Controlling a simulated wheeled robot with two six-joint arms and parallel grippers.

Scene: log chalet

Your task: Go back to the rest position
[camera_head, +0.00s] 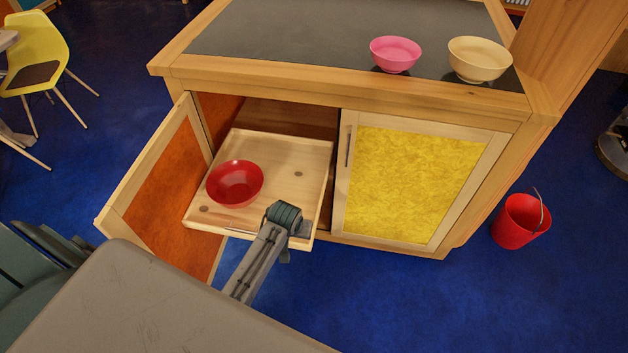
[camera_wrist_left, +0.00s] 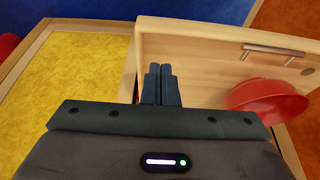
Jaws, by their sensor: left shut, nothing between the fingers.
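My left gripper (camera_head: 284,214) is over the front edge of a pulled-out wooden drawer (camera_head: 290,155) in the head view. In the left wrist view its two dark fingers (camera_wrist_left: 162,82) are together with nothing between them. A red bowl (camera_head: 235,183) sits in the drawer, left of the gripper and apart from it. The bowl also shows at the right of the left wrist view (camera_wrist_left: 268,98). The drawer's metal handle (camera_wrist_left: 273,51) is apart from the fingers in that view. The fingertips are hidden in the head view. My right gripper is in neither view.
The cabinet's left door (camera_head: 150,185) stands open beside the drawer; the yellow-panelled door (camera_head: 410,185) is closed. A pink bowl (camera_head: 396,54) and a cream bowl (camera_head: 480,59) stand on the dark countertop (camera_head: 290,30). A red bucket (camera_head: 519,222) is on the blue floor at right.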

